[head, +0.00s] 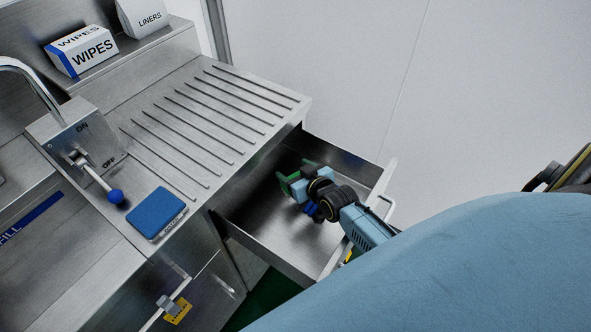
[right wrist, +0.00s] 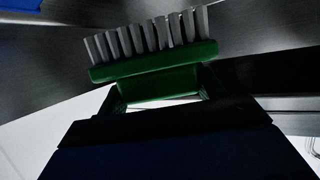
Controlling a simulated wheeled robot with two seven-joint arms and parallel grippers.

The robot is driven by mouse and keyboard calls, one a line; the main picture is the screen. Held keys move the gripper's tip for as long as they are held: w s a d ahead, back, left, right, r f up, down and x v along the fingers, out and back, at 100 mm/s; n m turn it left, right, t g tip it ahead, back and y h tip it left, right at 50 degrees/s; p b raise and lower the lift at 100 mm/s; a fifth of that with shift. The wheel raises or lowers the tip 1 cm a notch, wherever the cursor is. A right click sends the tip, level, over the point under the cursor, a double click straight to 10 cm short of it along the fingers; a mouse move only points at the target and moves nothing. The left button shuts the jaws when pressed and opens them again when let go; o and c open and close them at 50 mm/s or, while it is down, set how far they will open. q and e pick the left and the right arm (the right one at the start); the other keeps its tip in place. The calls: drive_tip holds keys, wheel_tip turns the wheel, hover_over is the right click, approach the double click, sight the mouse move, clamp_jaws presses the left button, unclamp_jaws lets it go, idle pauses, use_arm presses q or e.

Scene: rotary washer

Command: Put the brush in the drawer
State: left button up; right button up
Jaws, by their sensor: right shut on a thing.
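A green brush (right wrist: 155,72) with pale bristles is held in my right gripper (right wrist: 160,98), bristles pointing away from the gripper in the right wrist view. In the head view my right gripper (head: 291,186) is shut on the green brush (head: 283,184) inside the outline of the open drawer (head: 236,225), near its back left. The drawer is pulled out below the counter and its bare floor shows. I cannot tell whether the brush touches the drawer. My left gripper is not in view.
A ribbed steel counter (head: 150,100) lies above and left of the drawer. A blue sponge-like block (head: 156,212), a lever with a blue knob (head: 116,196), and a wipes box (head: 82,51) stand there. The drawer has a handle (head: 390,207) at right.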

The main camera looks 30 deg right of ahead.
drive_tip(key=shift+f, duration=0.15)
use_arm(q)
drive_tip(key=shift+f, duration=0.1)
use_arm(e)
drive_tip(key=o, duration=1)
drive_tip(key=shift+s+r+p, duration=0.45)
drive_tip(key=shift+r+p, duration=0.1)
drive_tip(key=shift+r, duration=0.2)
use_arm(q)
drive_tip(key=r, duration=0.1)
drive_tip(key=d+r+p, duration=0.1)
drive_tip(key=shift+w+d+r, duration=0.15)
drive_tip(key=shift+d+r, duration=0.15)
use_arm(e)
drive_tip(key=v, duration=0.6)
drive_tip(key=shift+s+r, duration=0.2)
